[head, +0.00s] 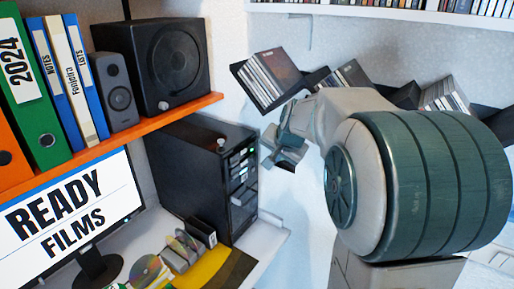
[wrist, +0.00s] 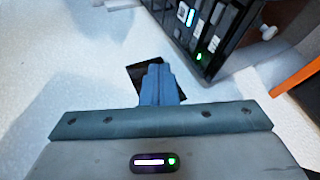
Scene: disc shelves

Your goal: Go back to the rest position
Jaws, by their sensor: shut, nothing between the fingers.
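My gripper (head: 284,150) shows in the head view in front of the black computer tower (head: 192,165), at the tower's right side and below the tilted disc rack (head: 268,82). In the wrist view my gripper (wrist: 160,84) has its fingers together with nothing between them. The tower (wrist: 205,35) also shows at the top right of the wrist view, apart from the fingers. Part of the gripper is hidden behind my own arm in the head view.
A monitor (head: 65,220) and discs (head: 150,270) are on the desk at lower left. An orange shelf (head: 120,143) holds binders and speakers (head: 167,62). More disc cases (head: 445,95) sit on the wall racks at right. White wall lies around the tower's right side.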

